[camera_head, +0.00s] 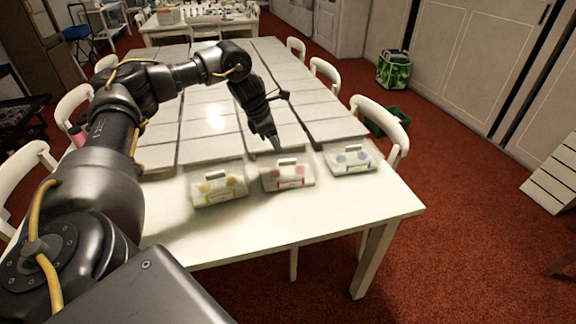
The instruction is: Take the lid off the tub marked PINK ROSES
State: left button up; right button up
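Three small pale tubs with handled lids stand in a row near the table's front edge. The middle tub (290,183) has pink spots and a red-edged label too small to read. Its lid (287,170) is on, with a handle (288,161) on top. The left tub (219,190) has yellow markings, the right tub (351,160) blue ones. My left gripper (277,148) points down just behind and above the middle tub's handle. Its fingers look narrow and close together; I cannot tell whether they are open or touch the handle. My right gripper is not in view.
The white table (300,222) is clear in front of the tubs. White chairs (381,125) stand along both sides. A green bag (394,70) sits on the red carpet at the right.

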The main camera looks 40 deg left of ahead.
aim_at(287, 160)
pick_arm(q)
jog(key=shift+x, duration=1.1)
jog(key=shift+f, duration=0.1)
jog(key=x, duration=0.5)
jog(key=shift+w+p, duration=0.15)
jog(key=shift+p, duration=0.2)
grip_shut()
